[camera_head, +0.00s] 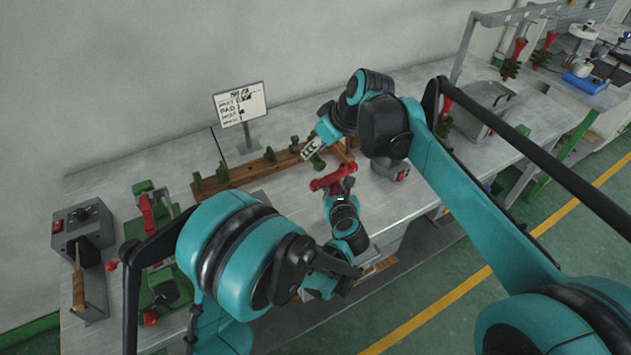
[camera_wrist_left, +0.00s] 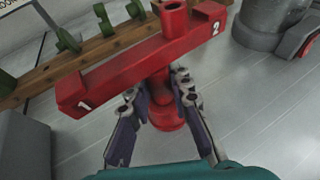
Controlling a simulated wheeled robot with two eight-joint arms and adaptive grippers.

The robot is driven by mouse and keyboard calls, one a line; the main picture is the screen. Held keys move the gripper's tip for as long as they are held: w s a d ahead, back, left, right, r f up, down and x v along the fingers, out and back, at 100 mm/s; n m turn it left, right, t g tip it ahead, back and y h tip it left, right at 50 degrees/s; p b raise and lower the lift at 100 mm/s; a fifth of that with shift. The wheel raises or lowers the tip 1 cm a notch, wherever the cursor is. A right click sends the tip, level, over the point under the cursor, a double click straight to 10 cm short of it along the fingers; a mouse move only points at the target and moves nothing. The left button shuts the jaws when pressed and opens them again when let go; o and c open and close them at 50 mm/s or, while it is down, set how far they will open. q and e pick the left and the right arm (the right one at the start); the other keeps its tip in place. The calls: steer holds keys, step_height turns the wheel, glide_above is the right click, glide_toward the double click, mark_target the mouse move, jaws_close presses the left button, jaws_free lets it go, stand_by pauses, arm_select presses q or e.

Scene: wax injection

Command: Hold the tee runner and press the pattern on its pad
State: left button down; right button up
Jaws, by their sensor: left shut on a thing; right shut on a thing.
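The red tee runner (camera_head: 333,178) is a bar on a round stem, with ends marked 1 and 2 in the left wrist view (camera_wrist_left: 120,75). My left gripper (camera_head: 343,192) is shut on its stem below the bar; the fingers (camera_wrist_left: 158,108) lie on either side of it. No pattern shows on either end of the bar. My right gripper (camera_head: 312,150) is just behind the runner and shut on a small green pattern (camera_head: 318,162), mostly hidden by the fingers. The pattern is close to the bar; I cannot tell whether they touch.
A wooden rack (camera_head: 235,174) with several green patterns stands behind the runner. A sign (camera_head: 240,104) stands at the back. A green press (camera_head: 160,290) and a grey box with a wood-handled tool (camera_head: 80,222) are at left. A grey pot (camera_head: 390,168) stands right of the runner.

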steer(key=s+a+f+n+g+y, duration=0.1)
steer(key=s+a+n+g, duration=0.1)
steer(key=s+a+n, duration=0.45)
steer(key=s+a+f+n+g, duration=0.1)
steer(key=s+a+n+g, duration=0.15)
steer(key=a, duration=0.75)
steer(key=shift+m+y, duration=0.3)
steer(key=shift+s+a+f, duration=0.15)
steer(key=shift+f, duration=0.75)
steer(key=shift+s+a+f, duration=0.1)
steer(key=shift+a+f, duration=0.05)
steer(key=shift+f, duration=0.7)
steer(key=shift+s+a+f, duration=0.15)
steer(key=shift+f, duration=0.75)
steer(key=shift+f, duration=0.65)
step_height(320, 180, up, 6)
steer(key=shift+w+d, duration=0.1)
stand_by(0.4)
